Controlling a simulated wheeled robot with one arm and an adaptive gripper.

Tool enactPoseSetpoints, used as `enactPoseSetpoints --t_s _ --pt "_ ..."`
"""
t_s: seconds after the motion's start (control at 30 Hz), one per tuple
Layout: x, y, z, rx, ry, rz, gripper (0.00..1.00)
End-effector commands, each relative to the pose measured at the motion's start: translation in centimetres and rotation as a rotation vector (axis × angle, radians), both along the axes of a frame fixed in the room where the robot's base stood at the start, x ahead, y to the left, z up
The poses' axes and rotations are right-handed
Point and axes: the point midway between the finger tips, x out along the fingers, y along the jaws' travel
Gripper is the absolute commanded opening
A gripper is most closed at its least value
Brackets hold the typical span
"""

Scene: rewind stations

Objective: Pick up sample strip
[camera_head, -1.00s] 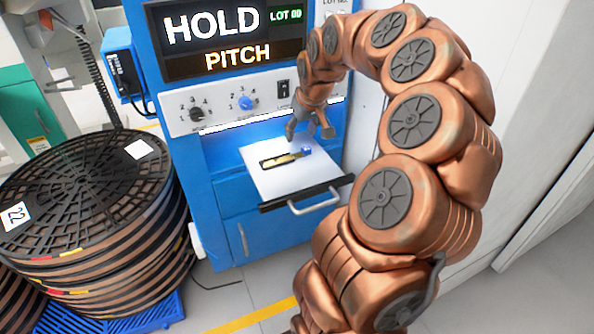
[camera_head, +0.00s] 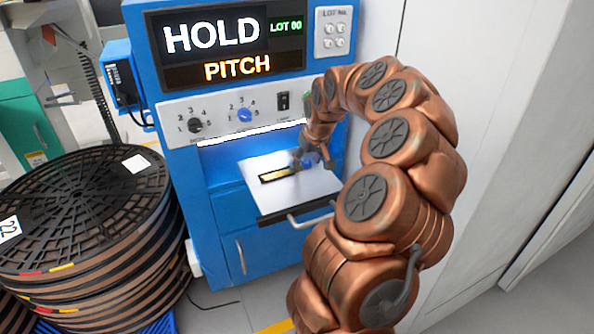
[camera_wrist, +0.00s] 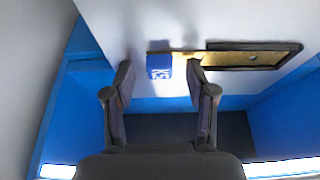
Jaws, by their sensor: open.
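The sample strip (camera_head: 280,173) is a thin gold strip in a dark frame, lying flat on the white pulled-out tray (camera_head: 318,187) of the blue station. In the wrist view the strip (camera_wrist: 252,58) runs to the right, with a blue marked block (camera_wrist: 158,66) at its left end. My gripper (camera_wrist: 158,72) is open, with one finger on each side of the block, near its level. I cannot tell whether the fingers touch it. In the head view my gripper (camera_head: 313,160) is low over the tray and mostly hides the block.
The blue station (camera_head: 222,215) has a display (camera_head: 225,45) reading HOLD and PITCH, and knobs (camera_head: 245,115) above the tray. The tray's handle (camera_head: 312,216) sticks out in front. A stack of black reels (camera_head: 80,220) stands at the left. A white wall is close on the right.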

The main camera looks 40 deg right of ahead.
Motion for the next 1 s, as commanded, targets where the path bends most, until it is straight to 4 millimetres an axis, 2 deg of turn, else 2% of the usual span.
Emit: enactPoseSetpoints --t_s 0.23,0.77,1.0 --pt "0.07 -0.04 -0.17 0.0 0.0 0.0 0.55" --pt "0.05 -0.01 -0.23 0.0 0.001 0.0 0.0" --pt "0.04 0.02 -0.21 0.002 0.002 0.0 0.0"
